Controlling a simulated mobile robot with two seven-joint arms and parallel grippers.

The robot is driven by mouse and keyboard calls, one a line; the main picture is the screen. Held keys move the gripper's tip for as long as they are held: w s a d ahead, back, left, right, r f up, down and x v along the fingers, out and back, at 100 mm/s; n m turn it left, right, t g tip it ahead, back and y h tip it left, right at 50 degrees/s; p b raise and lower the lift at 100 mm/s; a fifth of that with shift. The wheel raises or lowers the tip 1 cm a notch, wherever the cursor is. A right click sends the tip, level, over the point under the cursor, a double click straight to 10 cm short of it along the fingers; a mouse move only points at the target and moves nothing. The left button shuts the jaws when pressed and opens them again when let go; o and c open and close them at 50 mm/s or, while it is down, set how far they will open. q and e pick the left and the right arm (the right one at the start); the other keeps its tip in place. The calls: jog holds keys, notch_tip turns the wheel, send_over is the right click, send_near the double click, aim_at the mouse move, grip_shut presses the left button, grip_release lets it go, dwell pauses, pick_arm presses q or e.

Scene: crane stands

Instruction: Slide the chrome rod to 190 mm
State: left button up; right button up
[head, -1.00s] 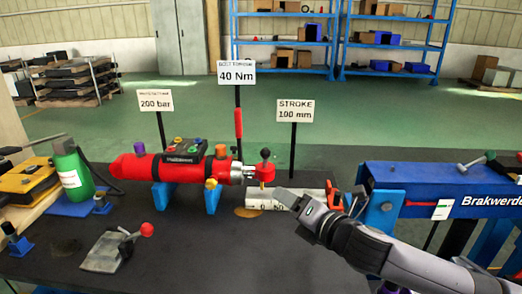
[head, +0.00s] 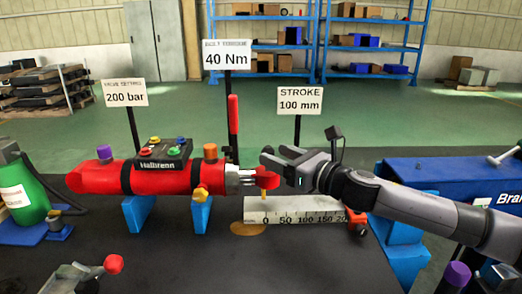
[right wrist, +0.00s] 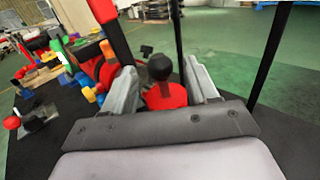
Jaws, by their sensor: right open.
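The chrome rod (head: 238,179) sticks out a short way from the right end of the red cylinder (head: 120,178). Its end carries a red end piece (head: 267,180) with a black ball knob, also in the right wrist view (right wrist: 160,68). A yellow pointer (head: 264,195) hangs below it, near the 0 mark of the white scale (head: 300,209). My right gripper (head: 272,162) is open at the end piece. In the right wrist view its fingers (right wrist: 164,88) stand on either side of the knob and red piece; contact cannot be told. My left gripper is not in view.
Signs read 200 bar (head: 125,93), 40 Nm (head: 227,55) and STROKE 100 mm (head: 300,100). A red clamp (head: 357,221) sits at the scale's right end. A blue beam (head: 440,178) stands at right. The dark table front is mostly clear.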

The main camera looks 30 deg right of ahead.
aim_at(262, 167)
jog(key=shift+p+x, duration=0.4)
jog(key=shift+x, duration=2.35)
grip_shut()
